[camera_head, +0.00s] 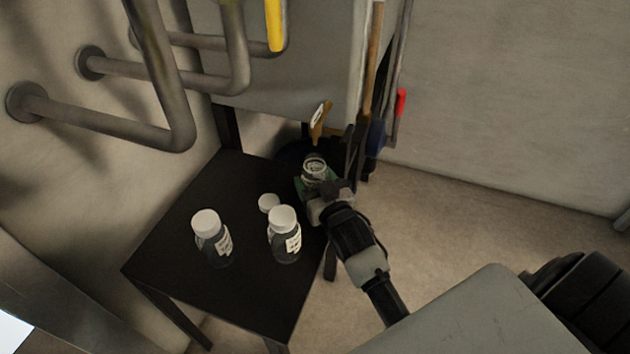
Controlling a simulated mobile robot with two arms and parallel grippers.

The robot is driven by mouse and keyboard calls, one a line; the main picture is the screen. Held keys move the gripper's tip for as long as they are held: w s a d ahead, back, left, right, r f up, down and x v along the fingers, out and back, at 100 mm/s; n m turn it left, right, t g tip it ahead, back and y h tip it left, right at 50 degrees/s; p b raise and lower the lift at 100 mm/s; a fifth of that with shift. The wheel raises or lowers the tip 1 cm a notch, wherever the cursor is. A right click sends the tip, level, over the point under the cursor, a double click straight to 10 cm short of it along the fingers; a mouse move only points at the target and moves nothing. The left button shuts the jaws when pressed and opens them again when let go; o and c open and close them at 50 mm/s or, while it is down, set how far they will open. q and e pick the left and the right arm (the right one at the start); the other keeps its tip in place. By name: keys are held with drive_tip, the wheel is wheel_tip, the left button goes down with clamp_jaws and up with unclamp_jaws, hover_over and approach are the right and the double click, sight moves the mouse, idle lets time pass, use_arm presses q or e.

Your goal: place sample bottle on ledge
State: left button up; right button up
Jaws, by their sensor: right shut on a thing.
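My right gripper (322,190) reaches in from the lower right and is shut at the table's right edge. At its tips is a clear, open-topped bottle (314,168) with something green low around it; the gripper hides its lower part. I cannot tell whether it touches the table. A small white cap (268,203) shows behind the right one. I cannot tell which surface is the ledge. My left gripper is not in view.
Grey pipes (110,125) jut from the wall above the table's left side. A grey cabinet (285,75) stands behind, with long-handled tools (372,90) at its right. The table's front and left parts are clear. Open floor (450,220) lies right.

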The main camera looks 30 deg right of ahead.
drive_tip(key=o, duration=0.9)
drive_tip(key=shift+f, duration=0.1)
use_arm(q)
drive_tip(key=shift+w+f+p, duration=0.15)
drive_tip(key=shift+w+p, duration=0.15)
drive_tip(key=shift+p, duration=0.65)
use_arm(e)
drive_tip(key=s, duration=1.2)
drive_tip(key=shift+a, duration=0.3)
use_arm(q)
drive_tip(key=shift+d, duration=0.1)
